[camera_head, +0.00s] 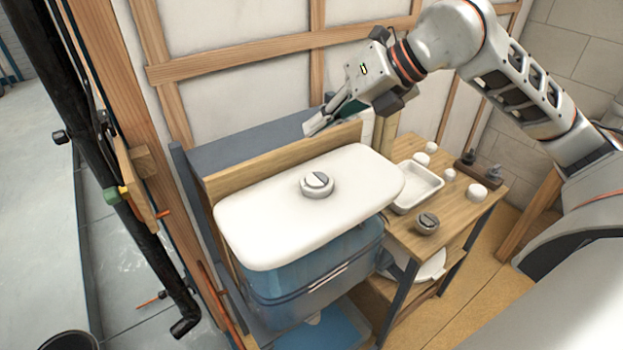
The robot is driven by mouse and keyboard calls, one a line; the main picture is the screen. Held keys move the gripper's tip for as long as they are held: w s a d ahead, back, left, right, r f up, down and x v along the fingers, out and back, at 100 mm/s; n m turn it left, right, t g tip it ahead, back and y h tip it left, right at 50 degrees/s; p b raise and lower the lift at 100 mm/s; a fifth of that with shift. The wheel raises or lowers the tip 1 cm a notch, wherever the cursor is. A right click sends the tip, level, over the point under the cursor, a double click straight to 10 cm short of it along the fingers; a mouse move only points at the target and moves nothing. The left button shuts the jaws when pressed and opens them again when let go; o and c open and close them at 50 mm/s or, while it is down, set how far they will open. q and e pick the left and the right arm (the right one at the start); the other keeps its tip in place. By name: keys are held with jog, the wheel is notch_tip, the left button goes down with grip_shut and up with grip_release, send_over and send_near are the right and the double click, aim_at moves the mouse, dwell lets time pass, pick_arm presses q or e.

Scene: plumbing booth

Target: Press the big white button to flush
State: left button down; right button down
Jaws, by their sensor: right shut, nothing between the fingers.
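A white cistern lid (270,220) lies on top of a translucent blue tank (315,285) in the middle of the view. A round flush button (317,184) sits on the lid, with a grey metal rim and a split top of one lighter and one darker part. My right gripper (312,127) is shut and empty. It appears behind and above the button, near the wooden back board, apart from the button. My left gripper is not in view.
A wooden side table (455,215) at the right holds a white tray (415,190), several small white round pieces and a similar loose round button (427,223). A wooden board (285,160) stands behind the lid. A black pipe (90,170) runs down the left.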

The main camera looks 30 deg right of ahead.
aim_at(316, 181)
jog(key=shift+f, duration=0.1)
notch_tip(316, 181, down, 8)
jog(key=b, duration=0.6)
jog(key=shift+f, duration=0.1)
jog(key=shift+f+b, duration=0.2)
jog(key=shift+b, duration=0.1)
dwell(0.9)
jog(key=shift+f+b, duration=0.4)
jog(key=shift+f, duration=0.05)
